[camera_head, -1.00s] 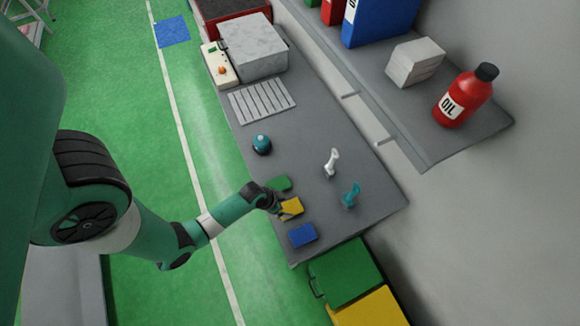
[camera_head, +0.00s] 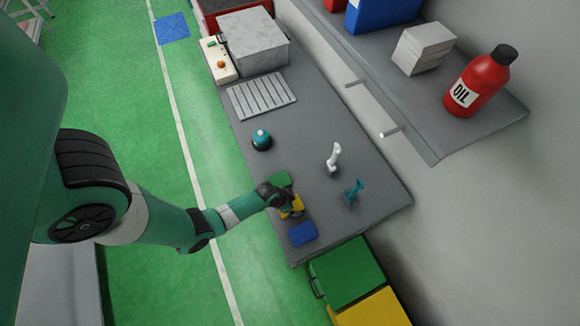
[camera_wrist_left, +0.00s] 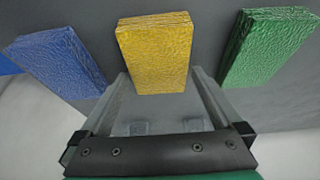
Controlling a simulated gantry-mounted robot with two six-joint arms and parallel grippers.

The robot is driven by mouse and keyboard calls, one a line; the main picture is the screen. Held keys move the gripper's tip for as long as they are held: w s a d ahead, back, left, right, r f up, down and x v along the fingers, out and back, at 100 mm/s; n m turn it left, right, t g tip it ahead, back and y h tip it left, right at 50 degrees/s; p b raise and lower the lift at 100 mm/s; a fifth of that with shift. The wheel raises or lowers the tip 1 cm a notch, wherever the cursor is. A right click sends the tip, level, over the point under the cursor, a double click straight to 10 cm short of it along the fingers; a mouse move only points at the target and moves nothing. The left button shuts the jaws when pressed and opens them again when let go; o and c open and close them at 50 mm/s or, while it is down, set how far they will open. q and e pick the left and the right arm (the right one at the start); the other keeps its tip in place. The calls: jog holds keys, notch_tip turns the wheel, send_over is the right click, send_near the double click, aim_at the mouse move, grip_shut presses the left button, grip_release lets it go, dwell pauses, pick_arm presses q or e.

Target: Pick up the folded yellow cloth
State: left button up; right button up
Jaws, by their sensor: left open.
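The folded yellow cloth (camera_head: 298,202) lies on the grey bench between a green cloth and a blue cloth, partly hidden by my left gripper in the head view. In the left wrist view the yellow cloth (camera_wrist_left: 155,48) is a thick textured block in the middle, with its near end between the finger tips. My left gripper (camera_head: 288,209) is over the cloth. In the left wrist view my left gripper (camera_wrist_left: 156,84) is open, one finger on each side of the cloth's near end; I cannot tell whether they touch it. My right gripper is not in view.
The blue cloth (camera_head: 302,233) and green cloth (camera_head: 278,180) lie close on either side. A white tool (camera_head: 334,158), a teal tool (camera_head: 354,191) and a teal round item (camera_head: 261,139) stand farther on the bench. A wall shelf carries a red oil bottle (camera_head: 481,82).

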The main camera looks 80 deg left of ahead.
aim_at(297, 202)
pick_arm(q)
jog(key=shift+f, duration=0.3)
jog(key=shift+c, duration=0.2)
jog(key=c, duration=1.1)
jog(key=shift+r, duration=0.5)
notch_tip(297, 202, up, 3)
jog(key=shift+r+p, duration=0.15)
jog(key=shift+p, duration=0.75)
jog(key=s+d+r+p, duration=0.1)
jog(key=s+d+r, duration=0.1)
jog(key=s+r, duration=0.1)
jog(key=s+d+r+p, duration=0.2)
jog(key=s+d+r, duration=0.1)
jog(key=s, duration=0.1)
jog(key=s+d+r+p, duration=0.1)
jog(key=s+d+r, duration=0.2)
jog(key=s, duration=0.1)
jog(key=shift+s+r, duration=0.15)
jog(key=shift+s, duration=0.2)
jog(key=shift+a+p, duration=0.1)
jog(key=shift+p, duration=0.2)
